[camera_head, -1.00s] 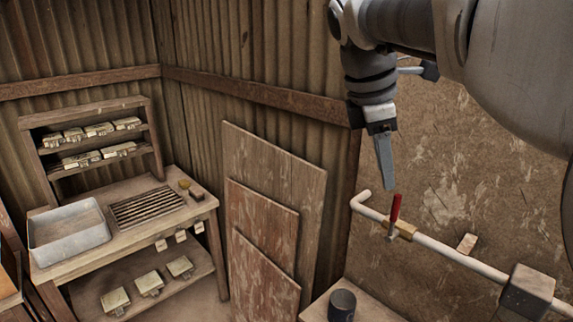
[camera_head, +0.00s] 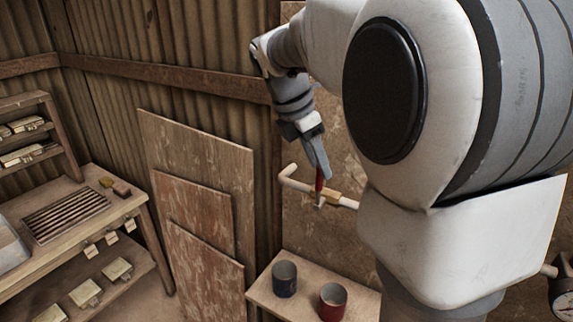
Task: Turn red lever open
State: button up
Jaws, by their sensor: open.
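The red lever (camera_head: 319,182) stands upright on a brass valve (camera_head: 328,196) in a white pipe (camera_head: 294,181) along the right wall. My gripper (camera_head: 322,168) comes down from above with its fingertips at the lever's upper part. The fingers cover the top of the lever. The near finger hides the other one, and I cannot tell whether they touch the lever. My arm hides the pipe to the right of the valve.
Below the valve is a small wooden shelf with a dark cup (camera_head: 284,279) and a red cup (camera_head: 332,301). Wooden boards (camera_head: 197,190) lean on the wall to the left. A workbench (camera_head: 140,205) stands further left. A gauge (camera_head: 563,303) shows at the lower right edge.

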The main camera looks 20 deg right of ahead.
send_over(322, 203)
jog(key=shift+s+f, duration=0.1)
jog(key=shift+f, duration=2.1)
grip_shut()
